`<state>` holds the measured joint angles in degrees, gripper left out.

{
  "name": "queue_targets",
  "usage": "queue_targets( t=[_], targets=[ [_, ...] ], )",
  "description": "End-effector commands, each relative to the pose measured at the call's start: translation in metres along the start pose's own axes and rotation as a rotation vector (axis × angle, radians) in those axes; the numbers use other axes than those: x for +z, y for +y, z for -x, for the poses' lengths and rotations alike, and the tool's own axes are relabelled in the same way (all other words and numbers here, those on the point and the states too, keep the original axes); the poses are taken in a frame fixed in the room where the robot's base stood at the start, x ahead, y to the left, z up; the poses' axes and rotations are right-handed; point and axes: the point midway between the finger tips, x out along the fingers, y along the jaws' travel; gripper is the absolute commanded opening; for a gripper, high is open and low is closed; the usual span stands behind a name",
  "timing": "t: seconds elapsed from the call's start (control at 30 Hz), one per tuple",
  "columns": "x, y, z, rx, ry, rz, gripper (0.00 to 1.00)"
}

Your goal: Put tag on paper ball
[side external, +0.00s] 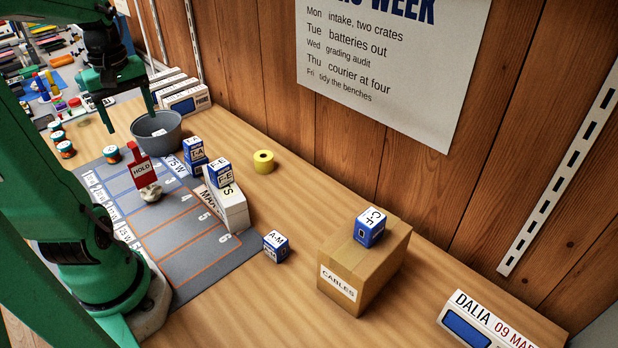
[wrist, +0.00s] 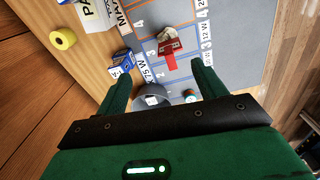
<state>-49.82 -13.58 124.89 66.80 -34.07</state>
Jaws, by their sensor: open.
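The red tag (side external: 142,172) reads HOLD and has a narrow stem at its top. It stands roughly upright with its lower edge at the crumpled whitish paper ball (side external: 152,193) on the grey mat. It appears to rest on the ball, though the exact contact is hard to see. In the wrist view the tag (wrist: 171,60) lies ahead between the fingers and partly covers the paper ball (wrist: 166,33). My gripper (side external: 130,122) is open and empty, above the tag and apart from it. Its fingers (wrist: 160,72) are spread wide.
A grey bin (side external: 157,132) stands behind the tag. Blue-and-white boxes (side external: 219,174) and a white carton (side external: 228,205) line the mat's (side external: 190,250) right side. A yellow roll (side external: 263,162) and a cardboard box (side external: 362,270) stand farther right. Small spools (side external: 112,154) are at left.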

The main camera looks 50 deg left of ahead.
Motion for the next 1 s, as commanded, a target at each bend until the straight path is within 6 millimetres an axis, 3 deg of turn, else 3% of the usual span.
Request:
queue_targets(
  t=[0.5,0.8,1.0],
  targets=[
    [0.104,0.058,0.017,0.157,0.177,-0.720,0.70],
    [0.170,0.067,0.022,0.276,0.288,-1.155,0.70],
    [0.200,0.066,0.024,0.340,0.343,-1.357,0.70]
  ],
)
